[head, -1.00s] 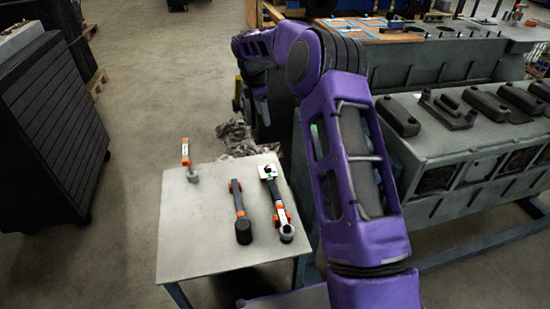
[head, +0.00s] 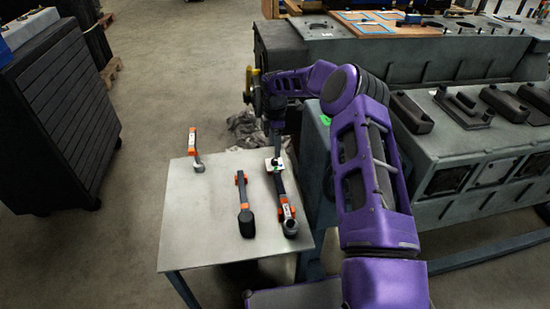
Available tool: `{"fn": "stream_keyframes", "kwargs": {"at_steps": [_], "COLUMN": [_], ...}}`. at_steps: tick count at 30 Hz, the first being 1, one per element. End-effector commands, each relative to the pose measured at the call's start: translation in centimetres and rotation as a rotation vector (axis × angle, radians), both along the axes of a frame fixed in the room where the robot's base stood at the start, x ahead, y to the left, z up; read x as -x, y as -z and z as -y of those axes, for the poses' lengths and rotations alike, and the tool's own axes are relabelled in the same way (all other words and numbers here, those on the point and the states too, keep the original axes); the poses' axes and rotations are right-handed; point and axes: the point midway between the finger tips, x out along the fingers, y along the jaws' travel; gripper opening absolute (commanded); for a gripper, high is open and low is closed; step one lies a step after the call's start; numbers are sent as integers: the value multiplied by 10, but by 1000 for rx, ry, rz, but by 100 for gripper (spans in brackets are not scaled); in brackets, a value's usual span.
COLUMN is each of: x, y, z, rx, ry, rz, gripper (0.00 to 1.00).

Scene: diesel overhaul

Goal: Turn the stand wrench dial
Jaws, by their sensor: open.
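A wrench (head: 279,183) with a dark shaft and orange parts lies on the grey stand table (head: 212,228), near its right side. Its round grey head (head: 290,227) points toward me. A white dial-like piece (head: 269,168) is at its far end. My gripper (head: 277,160) hangs down from my purple arm, right over that white piece. The gripper is open, small and dark; I cannot tell whether its fingers touch the piece or stand just above it. The gripper partly hides that end.
A black and orange hammer-like tool (head: 244,206) lies left of the wrench. An orange-handled tool (head: 194,150) is at the table's far left. A grey engine block (head: 455,165) stands close on the right. A black cabinet (head: 62,115) is at left, with free floor between.

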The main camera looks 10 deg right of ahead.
Motion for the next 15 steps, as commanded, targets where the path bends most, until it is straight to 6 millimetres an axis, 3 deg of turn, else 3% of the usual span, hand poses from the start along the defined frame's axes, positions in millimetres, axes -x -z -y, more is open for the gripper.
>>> {"fn": "stream_keyframes", "kwargs": {"at_steps": [6,15], "x": [0,0], "y": [39,55], "z": [0,0], "rx": [-1,0], "ry": [-1,-1], "rz": [-1,1], "gripper": [62,62]}}
